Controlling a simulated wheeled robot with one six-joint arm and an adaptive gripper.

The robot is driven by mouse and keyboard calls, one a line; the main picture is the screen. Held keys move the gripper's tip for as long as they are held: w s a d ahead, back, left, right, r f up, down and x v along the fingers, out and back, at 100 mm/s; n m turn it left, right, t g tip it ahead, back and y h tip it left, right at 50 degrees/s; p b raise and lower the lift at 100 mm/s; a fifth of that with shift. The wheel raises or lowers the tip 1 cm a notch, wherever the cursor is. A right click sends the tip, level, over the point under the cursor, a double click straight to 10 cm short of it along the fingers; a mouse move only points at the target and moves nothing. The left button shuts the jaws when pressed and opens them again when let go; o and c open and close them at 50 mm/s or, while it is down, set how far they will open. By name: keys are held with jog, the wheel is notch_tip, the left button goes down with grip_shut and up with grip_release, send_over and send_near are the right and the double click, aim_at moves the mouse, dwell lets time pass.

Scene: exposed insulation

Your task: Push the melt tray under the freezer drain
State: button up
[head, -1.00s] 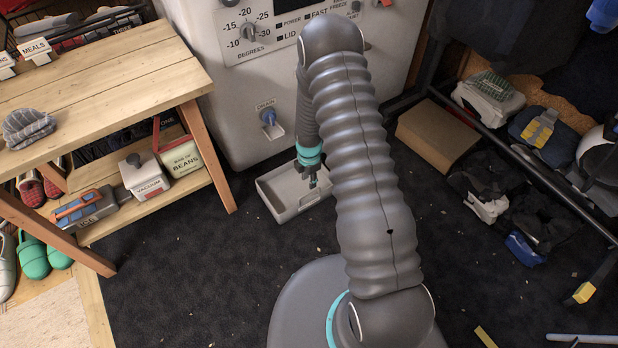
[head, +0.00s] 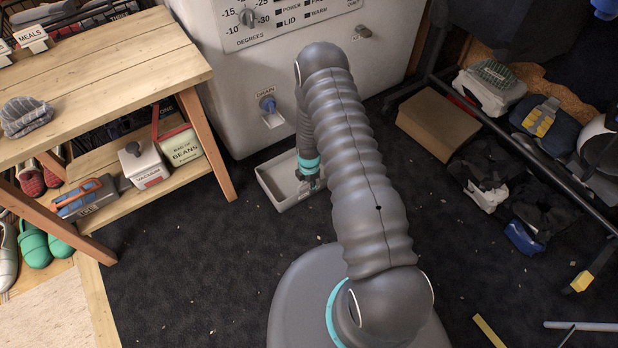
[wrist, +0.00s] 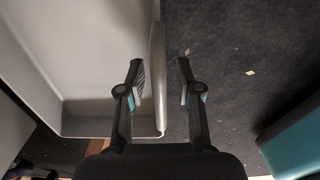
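The melt tray (head: 268,190) is a shallow pale grey tray on the dark floor, in front of the freezer and slightly right of the drain (head: 267,104). The drain is a blue fitting low on the white freezer's front (head: 225,105). My gripper (head: 309,183) is at the tray's right end, partly hidden by my arm. In the wrist view, my gripper (wrist: 161,82) is open, with one finger over the tray's inside and the other outside. The tray wall (wrist: 157,75) stands between the fingers, with visible gaps on both sides. The tray looks empty.
A wooden bench (head: 110,75) with a lower shelf stands at left, its leg (head: 208,150) near the tray. A cardboard box (head: 437,125) and a dark rack (head: 530,165) stand at right. The carpet left of my base is clear apart from small scraps.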

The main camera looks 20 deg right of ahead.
jog(key=shift+f, duration=1.15)
grip_shut()
